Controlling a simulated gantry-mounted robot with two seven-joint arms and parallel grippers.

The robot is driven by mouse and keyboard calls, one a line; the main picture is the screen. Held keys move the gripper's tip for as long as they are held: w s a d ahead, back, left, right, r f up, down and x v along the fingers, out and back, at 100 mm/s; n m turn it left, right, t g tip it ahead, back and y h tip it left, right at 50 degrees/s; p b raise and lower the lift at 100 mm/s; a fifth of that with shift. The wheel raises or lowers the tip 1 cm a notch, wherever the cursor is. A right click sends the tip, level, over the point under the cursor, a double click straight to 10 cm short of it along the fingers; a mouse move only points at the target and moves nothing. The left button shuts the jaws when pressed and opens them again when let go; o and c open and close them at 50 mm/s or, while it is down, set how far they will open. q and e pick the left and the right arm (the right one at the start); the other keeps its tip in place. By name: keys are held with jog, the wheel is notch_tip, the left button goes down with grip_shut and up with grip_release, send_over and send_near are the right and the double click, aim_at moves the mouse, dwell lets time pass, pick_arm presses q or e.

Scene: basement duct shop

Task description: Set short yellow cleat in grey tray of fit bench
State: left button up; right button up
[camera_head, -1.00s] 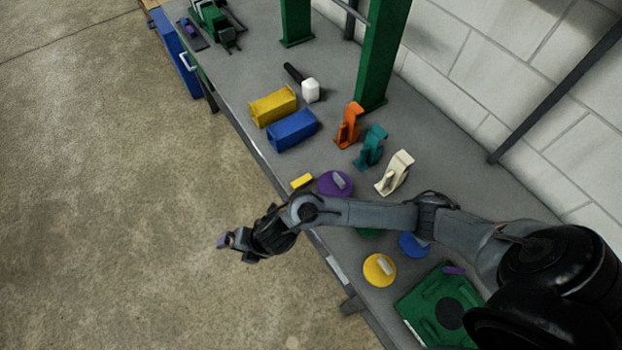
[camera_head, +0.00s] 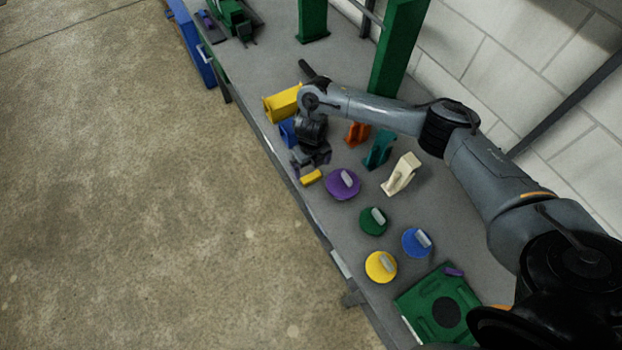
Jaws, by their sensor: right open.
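The short yellow cleat (camera_head: 311,177) is a small yellow bar lying on the grey bench top near its front edge, left of the purple disc. My right gripper (camera_head: 309,164) is open and empty, pointing down just behind the cleat in the picture. Its fingers are dark and small here, and I cannot tell its exact height above the bench. No grey tray can be made out in this view. My left gripper is not in view.
A purple disc (camera_head: 335,189), with green, blue and yellow discs, lies right of the cleat. Yellow (camera_head: 281,104) and blue (camera_head: 287,132) blocks stand behind my gripper. Orange, teal and cream (camera_head: 401,174) clamp-like pieces stand farther in. A green fixture (camera_head: 418,300) sits nearer.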

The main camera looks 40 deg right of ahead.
aim_at(311, 176)
notch_tip(311, 176, down, 5)
jog(key=shift+r+b, duration=0.1)
jog(key=shift+b, duration=0.85)
jog(key=shift+w+f, duration=0.1)
jog(key=shift+f, duration=0.75)
jog(key=shift+c, duration=0.3)
jog(key=c, duration=1)
jog(key=shift+r, duration=0.1)
